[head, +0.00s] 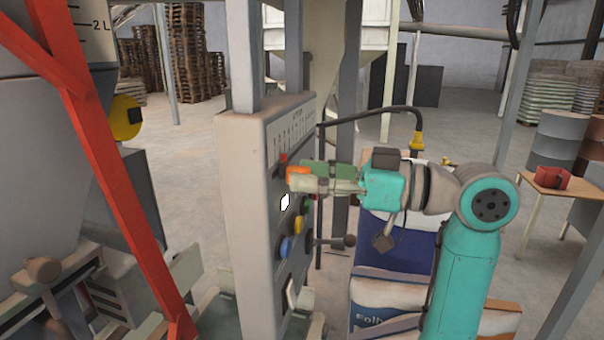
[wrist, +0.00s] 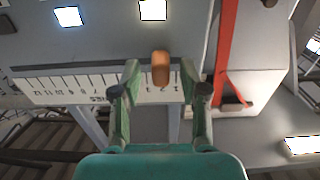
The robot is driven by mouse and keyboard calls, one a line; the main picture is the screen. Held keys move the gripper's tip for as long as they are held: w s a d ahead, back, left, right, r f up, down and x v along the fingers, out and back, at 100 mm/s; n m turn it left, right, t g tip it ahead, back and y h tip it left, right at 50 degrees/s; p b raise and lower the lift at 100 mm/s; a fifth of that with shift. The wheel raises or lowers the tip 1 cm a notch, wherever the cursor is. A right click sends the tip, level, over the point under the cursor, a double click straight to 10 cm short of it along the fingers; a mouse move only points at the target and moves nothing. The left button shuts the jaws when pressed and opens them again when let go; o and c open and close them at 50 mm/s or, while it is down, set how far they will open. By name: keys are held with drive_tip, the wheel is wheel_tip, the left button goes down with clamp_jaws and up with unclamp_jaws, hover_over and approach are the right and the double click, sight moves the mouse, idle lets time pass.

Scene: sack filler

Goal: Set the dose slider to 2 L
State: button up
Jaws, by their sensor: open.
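The dose slider's orange knob (head: 297,174) sticks out from the upper part of the grey control panel (head: 243,160). In the wrist view the knob (wrist: 160,67) stands in front of a pale numbered scale (wrist: 70,88), towards its low-number end at the right. The exact mark under it is hard to read from this angle. My gripper (head: 308,178) is at the panel face. Its two fingers (wrist: 160,80) are open, one on each side of the knob. A gap shows on both sides of the knob in the wrist view.
A red strut (head: 100,150) crosses on the left. Stacked sacks (head: 390,290) stand below my arm.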

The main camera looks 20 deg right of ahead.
drive_tip(key=v, duration=1)
drive_tip(key=shift+s+d, duration=0.1)
idle(0.4)
drive_tip(key=w+a+f+m+t+h, duration=0.1)
drive_tip(key=w+f+m+t+h, duration=0.25)
drive_tip(key=f+m, duration=0.6)
drive_tip(key=w+f+m+t+h, duration=0.2)
drive_tip(key=f+m+t+h, duration=0.2)
drive_tip(key=f, duration=1.1)
drive_tip(key=s+a+f+m+h, duration=0.1)
drive_tip(key=s+f+m+h, duration=0.3)
drive_tip(key=f, duration=0.7)
drive_tip(key=s+a+f+n+g+h, duration=0.1)
drive_tip(key=s+f+h, duration=0.1)
drive_tip(key=s+f, duration=0.45)
drive_tip(key=s+a+f+n+g+h, duration=0.15)
drive_tip(key=s+f, duration=0.25)
drive_tip(key=s, duration=0.6)
drive_tip(key=s+a+n, duration=0.2)
drive_tip(key=s+n, duration=0.2)
drive_tip(key=s, duration=1.3)
drive_tip(key=shift+s+r+g, duration=0.3)
drive_tip(key=shift+r+g, duration=0.05)
drive_tip(key=shift+g, duration=0.05)
